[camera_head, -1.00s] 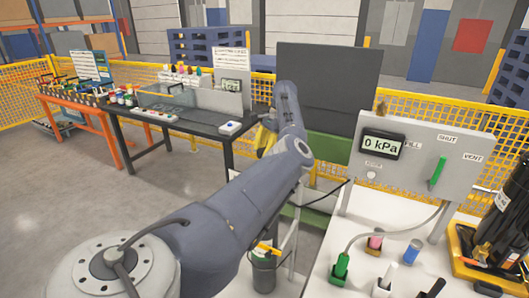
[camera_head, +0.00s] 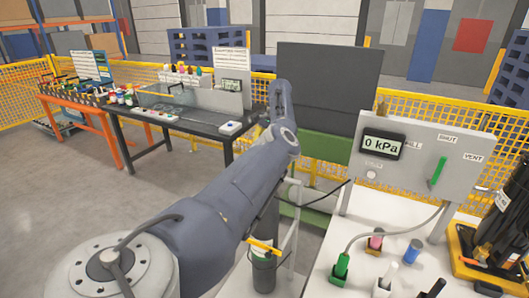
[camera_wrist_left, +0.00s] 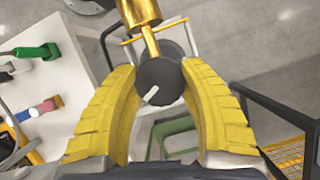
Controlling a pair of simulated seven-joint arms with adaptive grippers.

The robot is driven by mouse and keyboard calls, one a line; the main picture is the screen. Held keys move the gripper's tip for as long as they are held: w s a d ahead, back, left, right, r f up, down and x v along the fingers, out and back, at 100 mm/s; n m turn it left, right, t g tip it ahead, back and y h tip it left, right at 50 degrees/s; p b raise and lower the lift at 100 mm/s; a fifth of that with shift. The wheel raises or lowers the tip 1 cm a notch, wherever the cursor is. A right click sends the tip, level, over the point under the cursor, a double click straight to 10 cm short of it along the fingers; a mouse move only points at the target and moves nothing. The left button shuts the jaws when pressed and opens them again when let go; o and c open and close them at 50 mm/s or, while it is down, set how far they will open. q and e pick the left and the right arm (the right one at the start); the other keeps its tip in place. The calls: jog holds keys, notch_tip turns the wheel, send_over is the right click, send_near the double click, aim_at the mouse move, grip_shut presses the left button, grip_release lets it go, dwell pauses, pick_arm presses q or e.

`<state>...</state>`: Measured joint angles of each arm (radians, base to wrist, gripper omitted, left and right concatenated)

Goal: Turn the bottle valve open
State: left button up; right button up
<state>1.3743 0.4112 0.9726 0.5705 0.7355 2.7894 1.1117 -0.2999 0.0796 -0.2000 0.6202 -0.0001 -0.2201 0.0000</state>
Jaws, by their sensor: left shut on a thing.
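My left gripper (camera_wrist_left: 158,76) has its two yellow fingers on either side of a dark round knob (camera_wrist_left: 160,84) with a short white pointer mark, in the left wrist view. The fingers are shut on this knob. A brass valve body (camera_wrist_left: 140,12) and stem adjoin the knob. In the head view my left arm hides the knob and nearly all of the gripper. A dark bottle (camera_head: 264,276) stands upright below the arm, with an orange-yellow piece across it. My right gripper is not in view.
A grey panel (camera_head: 475,180) at the right carries a display (camera_head: 382,144) reading 0 kPa and a green lever (camera_head: 438,171). The white table (camera_head: 335,238) before it holds coloured plugs, including a green one (camera_head: 341,266) with a hose. A dark workbench (camera_head: 180,128) stands behind, left.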

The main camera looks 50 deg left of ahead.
pick_arm(q)
jog(key=shift+s+f, duration=0.1)
jog(key=shift+f, duration=0.05)
jog(key=o, duration=1.3)
jog(key=shift+c, duration=0.2)
jog(key=shift+r, duration=0.25)
jog(key=shift+r, duration=0.25)
notch_tip(320, 180, up, 9)
jog(key=shift+r, duration=0.15)
jog(key=shift+s, duration=0.1)
